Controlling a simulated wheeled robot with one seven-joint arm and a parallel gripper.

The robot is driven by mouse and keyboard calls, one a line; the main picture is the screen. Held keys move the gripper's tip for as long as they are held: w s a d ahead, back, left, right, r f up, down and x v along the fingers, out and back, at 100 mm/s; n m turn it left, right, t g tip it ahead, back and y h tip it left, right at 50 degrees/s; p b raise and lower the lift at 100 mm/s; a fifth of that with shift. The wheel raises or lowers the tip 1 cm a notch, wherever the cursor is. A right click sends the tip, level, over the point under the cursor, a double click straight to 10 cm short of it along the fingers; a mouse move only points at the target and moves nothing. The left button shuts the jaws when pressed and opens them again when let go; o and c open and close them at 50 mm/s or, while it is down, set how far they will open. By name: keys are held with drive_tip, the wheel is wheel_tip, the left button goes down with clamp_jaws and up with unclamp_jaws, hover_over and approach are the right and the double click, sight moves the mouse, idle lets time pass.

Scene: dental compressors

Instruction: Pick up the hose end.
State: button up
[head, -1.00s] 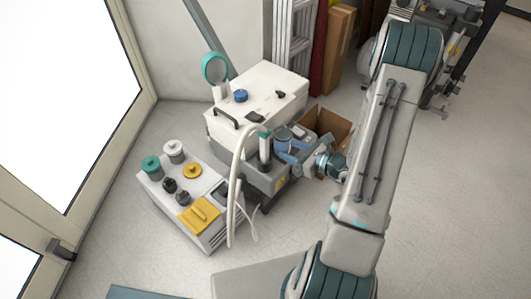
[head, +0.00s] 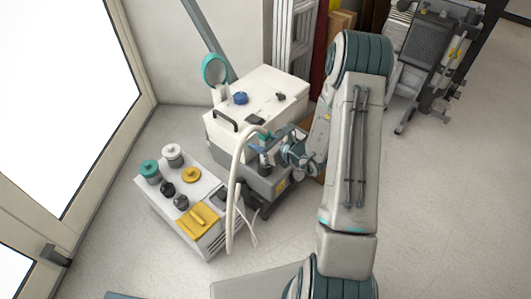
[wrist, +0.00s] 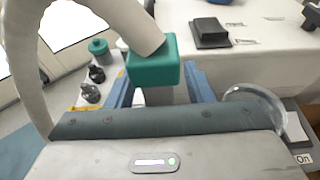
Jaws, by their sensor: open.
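The hose end is a teal block-like fitting (wrist: 153,66) on a thick pale hose (wrist: 122,18). In the head view the hose (head: 234,190) arches up from the floor side, and its teal end (head: 263,136) is by the grey unit. My gripper (head: 277,148) is at the hose end, coming from the right. In the wrist view the blue fingers of my gripper (wrist: 160,88) are apart, one to each side of the fitting, with a grey part below the teal between them. I cannot tell whether either finger touches it.
A white compressor box (head: 258,98) stands close behind. A low white unit (head: 183,200) with knobs and a yellow tray is at left. A clear round dome (wrist: 255,105) is close to the right finger. A wheeled stand (head: 430,65) is at the back right; floor is free at right.

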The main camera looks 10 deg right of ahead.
drive_tip(key=shift+w+a+f, duration=0.15)
drive_tip(key=shift+w, duration=0.1)
clamp_jaws()
